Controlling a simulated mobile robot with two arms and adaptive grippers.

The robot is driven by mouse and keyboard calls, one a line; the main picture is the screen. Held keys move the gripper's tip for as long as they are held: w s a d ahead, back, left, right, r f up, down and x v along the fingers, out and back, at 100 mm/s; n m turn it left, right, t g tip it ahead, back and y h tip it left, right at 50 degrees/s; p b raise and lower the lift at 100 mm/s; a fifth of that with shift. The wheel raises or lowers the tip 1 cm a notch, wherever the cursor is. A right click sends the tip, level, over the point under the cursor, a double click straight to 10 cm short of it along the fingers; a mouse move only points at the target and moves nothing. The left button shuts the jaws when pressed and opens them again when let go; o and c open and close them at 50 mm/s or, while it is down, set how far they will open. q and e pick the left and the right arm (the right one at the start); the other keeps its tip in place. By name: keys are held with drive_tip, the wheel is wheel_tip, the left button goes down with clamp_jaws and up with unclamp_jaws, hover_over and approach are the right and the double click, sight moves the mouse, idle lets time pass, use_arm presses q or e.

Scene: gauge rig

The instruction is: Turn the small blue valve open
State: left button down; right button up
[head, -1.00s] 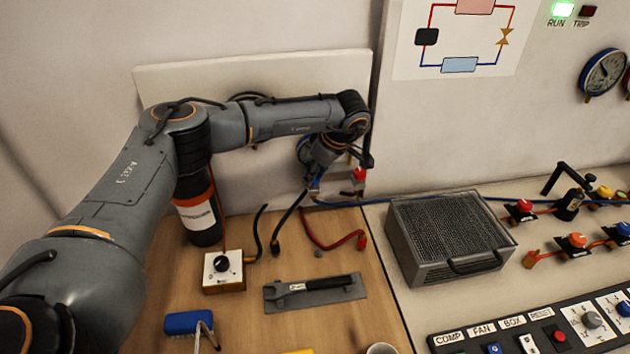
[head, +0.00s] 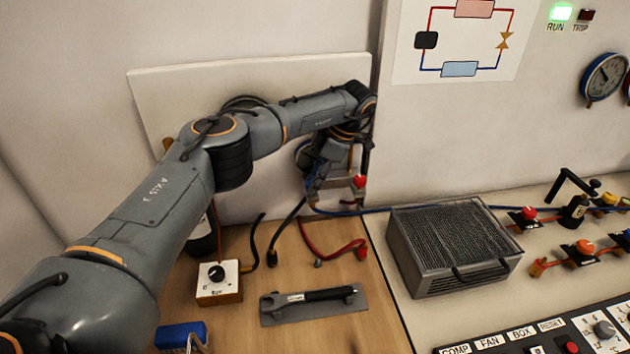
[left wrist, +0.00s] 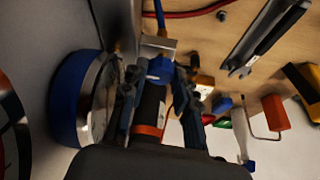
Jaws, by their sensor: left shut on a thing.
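The small blue valve (left wrist: 160,69) shows in the left wrist view as a blue knob between the fingers of my left gripper (left wrist: 158,78). The fingers are shut on it. In the head view my left gripper (head: 328,182) is at the manifold by the back panel, beside a red knob (head: 360,181). There my wrist covers most of the blue valve, so its angle cannot be read. My right gripper is not in view.
A blue-rimmed gauge (left wrist: 78,98) stands close beside the gripper. A grey finned box (head: 450,245) is to the right. Red and black hoses, a wrench on a grey tray (head: 315,304) and a white switch box (head: 219,282) lie in front on the wooden bench.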

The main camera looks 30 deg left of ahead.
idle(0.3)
use_arm(q)
drive_tip(key=c, duration=1)
unclamp_jaws()
drive_tip(key=shift+r, duration=0.1)
